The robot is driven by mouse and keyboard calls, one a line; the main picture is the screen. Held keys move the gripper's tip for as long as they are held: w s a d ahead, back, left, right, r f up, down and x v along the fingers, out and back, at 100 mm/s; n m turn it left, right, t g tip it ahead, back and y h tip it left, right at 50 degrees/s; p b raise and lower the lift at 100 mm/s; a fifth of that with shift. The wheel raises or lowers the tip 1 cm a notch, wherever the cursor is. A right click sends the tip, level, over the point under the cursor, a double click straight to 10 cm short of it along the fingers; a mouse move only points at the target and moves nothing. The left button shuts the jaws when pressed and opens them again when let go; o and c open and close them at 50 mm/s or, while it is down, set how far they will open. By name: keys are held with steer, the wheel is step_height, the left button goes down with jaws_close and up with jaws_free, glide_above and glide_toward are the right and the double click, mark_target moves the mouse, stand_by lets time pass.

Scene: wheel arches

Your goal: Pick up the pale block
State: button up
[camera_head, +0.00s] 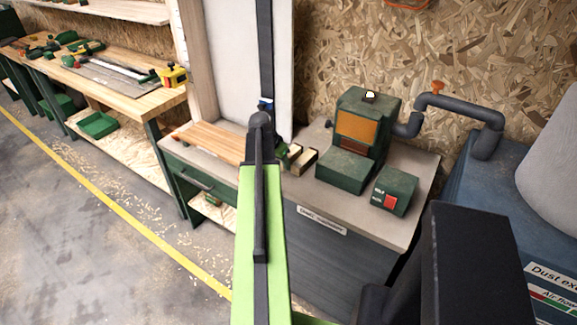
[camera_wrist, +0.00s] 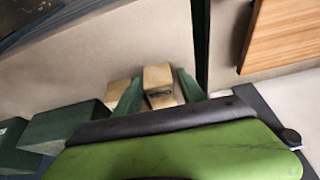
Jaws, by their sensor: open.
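A pale wooden block (camera_head: 304,161) lies on the grey bench top (camera_head: 385,213) in the head view, just right of my gripper (camera_head: 286,155). In the wrist view, my gripper (camera_wrist: 156,82) has its two green fingers apart. A pale block (camera_wrist: 158,76) shows between the fingertips, with another wooden face just below it. A second tan block (camera_wrist: 118,91) sits left of the left finger, partly hidden by it. I cannot tell whether the fingers touch any block. My arm hides part of the bench in the head view.
A green machine (camera_head: 349,140) with an orange panel stands close right of the blocks, with a small green switch box (camera_head: 394,191) beyond. A slatted wooden board (camera_head: 212,141) lies left of my arm. A white panel (camera_head: 236,65) rises behind.

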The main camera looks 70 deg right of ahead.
jaws_close()
stand_by(0.3)
steer(key=shift+r+p, duration=0.1)
steer(key=shift+p, duration=0.2)
